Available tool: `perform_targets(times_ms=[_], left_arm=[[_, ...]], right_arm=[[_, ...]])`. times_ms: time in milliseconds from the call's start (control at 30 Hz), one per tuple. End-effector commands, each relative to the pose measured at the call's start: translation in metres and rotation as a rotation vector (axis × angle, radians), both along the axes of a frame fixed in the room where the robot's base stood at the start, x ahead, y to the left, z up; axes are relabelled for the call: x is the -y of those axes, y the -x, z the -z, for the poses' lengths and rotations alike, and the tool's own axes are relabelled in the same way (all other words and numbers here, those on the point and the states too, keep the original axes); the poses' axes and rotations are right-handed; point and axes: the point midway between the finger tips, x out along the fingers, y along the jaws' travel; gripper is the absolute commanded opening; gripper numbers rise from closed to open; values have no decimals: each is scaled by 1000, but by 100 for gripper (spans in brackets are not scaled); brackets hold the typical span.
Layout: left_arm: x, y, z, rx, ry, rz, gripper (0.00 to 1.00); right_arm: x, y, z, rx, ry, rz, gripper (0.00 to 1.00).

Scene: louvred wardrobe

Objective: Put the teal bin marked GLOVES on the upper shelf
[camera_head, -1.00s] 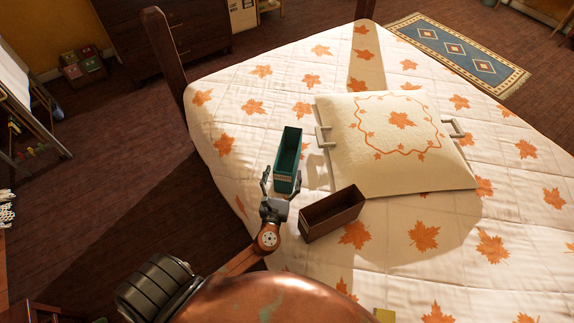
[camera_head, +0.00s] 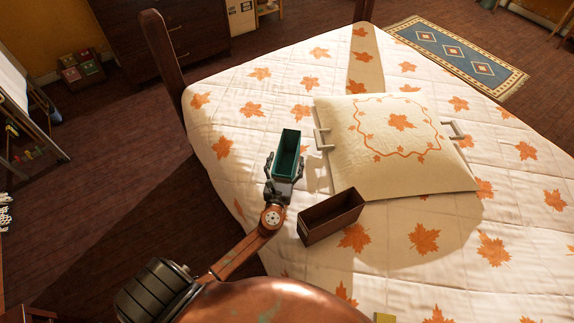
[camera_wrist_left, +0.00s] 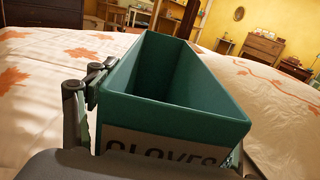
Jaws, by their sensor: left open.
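The teal bin (camera_head: 288,153) stands upright on the bed with its open top up. In the left wrist view the teal bin (camera_wrist_left: 170,115) fills the middle, and its white label reads GLOVES, partly cut off below. My left gripper (camera_head: 284,166) is open at the bin's near end, with one finger on each side of it. In the left wrist view one finger of the left gripper shows to the left of the bin, close to its wall; I cannot tell whether it touches. The bin looks empty. My right gripper is not in view. The upper shelf cannot be made out.
An empty brown bin (camera_head: 331,216) stands on the bed just right of my left arm. A cream cushion (camera_head: 400,145) with grey handles lies beyond it. A wooden bedpost (camera_head: 165,62) rises at the bed's left corner. The bed (camera_head: 255,90) is clear behind the teal bin.

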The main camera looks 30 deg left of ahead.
Motion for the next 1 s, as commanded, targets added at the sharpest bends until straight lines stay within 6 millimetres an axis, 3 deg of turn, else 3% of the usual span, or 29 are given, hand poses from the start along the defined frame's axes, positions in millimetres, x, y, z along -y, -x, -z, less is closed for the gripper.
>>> perform_targets(times_ms=[867, 1000], left_arm=[[0, 0, 0, 1, 0, 0, 15], [0, 0, -1, 1, 0, 0, 15]], right_arm=[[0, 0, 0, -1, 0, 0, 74], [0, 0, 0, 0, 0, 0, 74]])
